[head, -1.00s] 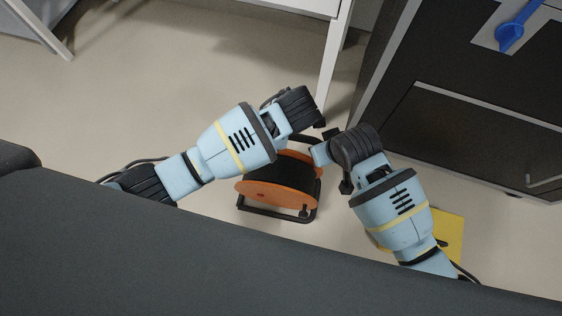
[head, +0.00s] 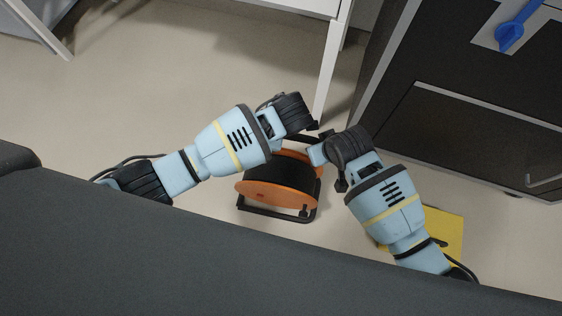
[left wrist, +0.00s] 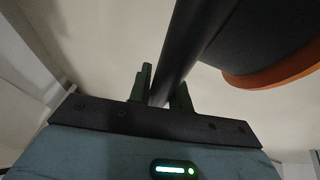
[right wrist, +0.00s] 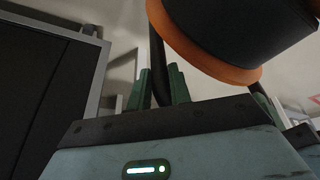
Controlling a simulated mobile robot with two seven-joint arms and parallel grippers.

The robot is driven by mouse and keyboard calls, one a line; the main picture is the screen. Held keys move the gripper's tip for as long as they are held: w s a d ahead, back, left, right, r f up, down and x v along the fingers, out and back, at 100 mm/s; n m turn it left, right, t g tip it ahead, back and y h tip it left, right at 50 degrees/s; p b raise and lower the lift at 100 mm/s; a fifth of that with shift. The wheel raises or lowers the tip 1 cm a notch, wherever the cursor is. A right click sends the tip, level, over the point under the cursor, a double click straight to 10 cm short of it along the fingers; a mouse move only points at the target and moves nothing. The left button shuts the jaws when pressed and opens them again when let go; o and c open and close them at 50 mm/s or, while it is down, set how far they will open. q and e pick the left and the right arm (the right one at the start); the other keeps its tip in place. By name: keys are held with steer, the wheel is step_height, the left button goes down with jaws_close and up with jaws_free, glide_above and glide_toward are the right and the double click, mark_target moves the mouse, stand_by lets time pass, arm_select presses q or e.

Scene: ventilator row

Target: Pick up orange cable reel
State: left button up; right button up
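The orange cable reel (head: 277,194) stands on the floor in the head view, with orange flanges, a dark drum and a black tube frame. My left gripper (head: 318,126) is at the frame's far upper side. In the left wrist view its fingers (left wrist: 164,92) sit close on both sides of a black frame bar (left wrist: 178,50), shut on it. My right gripper (head: 312,155) comes in from the right. In the right wrist view its fingers (right wrist: 160,88) also close around a black bar (right wrist: 157,55), beside the orange flange (right wrist: 195,58). The head view hides most of the fingertips.
A dark cabinet (head: 455,140) with a blue knob (head: 511,36) stands at the right. A white table leg (head: 330,75) rises just behind the grippers. A yellow patch (head: 449,230) lies on the floor by my right arm. Open floor (head: 180,90) is at the left.

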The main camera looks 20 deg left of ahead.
arm_select(q)
jaws_close()
arm_select(e)
jaws_close()
stand_by(0.6)
arm_select(q)
steer(key=shift+w+r, duration=0.15)
arm_select(e)
steer(key=shift+w+a+r, duration=0.1)
steer(key=shift+w+r, duration=0.05)
steer(key=shift+r, duration=0.05)
arm_select(q)
steer(key=shift+r, duration=0.15)
arm_select(e)
steer(key=shift+r, duration=0.1)
